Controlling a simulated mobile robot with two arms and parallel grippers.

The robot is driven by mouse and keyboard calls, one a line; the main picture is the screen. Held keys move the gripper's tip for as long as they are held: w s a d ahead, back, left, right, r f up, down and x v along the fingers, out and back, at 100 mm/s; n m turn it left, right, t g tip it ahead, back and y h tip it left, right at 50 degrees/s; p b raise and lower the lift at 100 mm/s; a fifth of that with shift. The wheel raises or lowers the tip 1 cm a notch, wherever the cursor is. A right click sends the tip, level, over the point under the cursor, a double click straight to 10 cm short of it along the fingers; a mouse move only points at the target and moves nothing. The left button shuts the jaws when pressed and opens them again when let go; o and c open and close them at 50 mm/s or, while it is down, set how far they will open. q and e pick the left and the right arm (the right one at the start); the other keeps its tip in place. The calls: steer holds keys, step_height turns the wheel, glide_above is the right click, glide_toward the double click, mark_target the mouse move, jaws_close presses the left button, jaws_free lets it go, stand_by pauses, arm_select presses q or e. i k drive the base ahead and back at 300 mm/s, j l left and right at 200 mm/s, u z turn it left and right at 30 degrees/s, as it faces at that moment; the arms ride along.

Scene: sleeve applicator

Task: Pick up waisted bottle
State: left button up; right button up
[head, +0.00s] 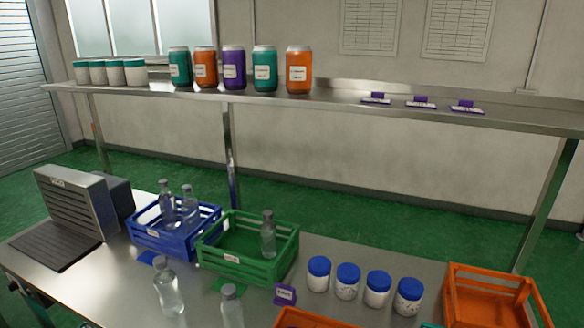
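Several clear bottles with grey caps are in the head view. One clear bottle (168,290) stands upright on the metal table at the front left, and its sides look slightly curved in. Another clear bottle (231,308) stands to its right, cut off by the bottom edge. More clear bottles (167,212) stand in the blue crate, and one clear bottle (268,238) stands in the green crate. I cannot tell surely which bottle is the waisted one. Neither of my grippers shows.
The blue crate (160,241) and green crate (240,265) sit behind the front bottles. White jars with blue lids (347,281) and an orange crate (480,308) are at right. A grey machine (78,205) stands at left. A shelf (330,103) with coloured canisters runs behind.

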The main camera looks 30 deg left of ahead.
mark_target(165, 280)
steer(key=u, duration=1.65)
